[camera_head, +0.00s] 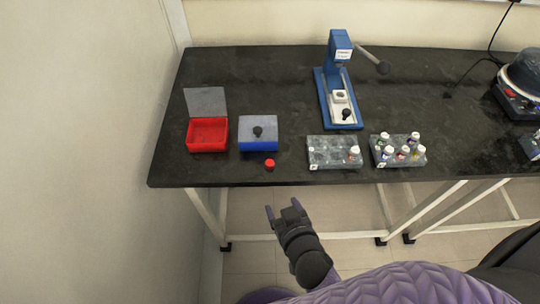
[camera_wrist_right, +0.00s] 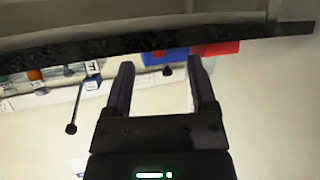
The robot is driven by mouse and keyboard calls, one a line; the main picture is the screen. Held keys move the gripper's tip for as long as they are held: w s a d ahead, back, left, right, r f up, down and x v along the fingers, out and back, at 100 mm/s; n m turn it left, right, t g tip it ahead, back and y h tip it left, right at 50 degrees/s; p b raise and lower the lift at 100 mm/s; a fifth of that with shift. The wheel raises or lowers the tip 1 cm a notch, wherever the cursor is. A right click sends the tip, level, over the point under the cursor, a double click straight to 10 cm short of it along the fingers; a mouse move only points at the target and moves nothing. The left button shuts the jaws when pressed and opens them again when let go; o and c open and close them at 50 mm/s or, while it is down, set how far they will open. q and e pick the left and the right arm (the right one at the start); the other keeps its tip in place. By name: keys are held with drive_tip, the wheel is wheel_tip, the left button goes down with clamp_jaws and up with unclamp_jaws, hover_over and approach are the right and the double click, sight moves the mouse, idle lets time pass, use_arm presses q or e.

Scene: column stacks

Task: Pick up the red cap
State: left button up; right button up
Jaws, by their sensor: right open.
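The small red cap (camera_head: 269,164) stands on the dark table top near its front edge, just in front of the blue box (camera_head: 258,143). My right gripper (camera_head: 281,206) is in front of the table edge, apart from the cap and nearer to me. It is open and empty, with its two fingers spread in the right wrist view (camera_wrist_right: 160,66). My left gripper is in neither view.
An open red box (camera_head: 208,147) with a raised grey lid stands left of the blue box. Two grey racks (camera_head: 323,160) (camera_head: 411,161) hold small white-capped bottles to the right. A blue press (camera_head: 323,91) with a lever stands behind. Table (camera_head: 240,80) left of the press is clear.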

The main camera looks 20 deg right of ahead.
sight(270, 165)
drive_tip(key=shift+t, duration=0.6)
drive_tip(key=w+b, duration=0.1)
drive_tip(key=w, duration=0.5)
drive_tip(key=w+b, duration=0.1)
drive_tip(key=w, duration=0.3)
drive_tip(key=shift+d+r+b, duration=0.3)
drive_tip(key=shift+w+f, duration=0.1)
drive_tip(key=shift+w, duration=0.2)
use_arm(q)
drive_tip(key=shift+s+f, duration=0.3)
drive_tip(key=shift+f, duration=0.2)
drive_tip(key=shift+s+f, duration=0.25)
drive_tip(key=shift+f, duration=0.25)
use_arm(e)
clamp_jaws()
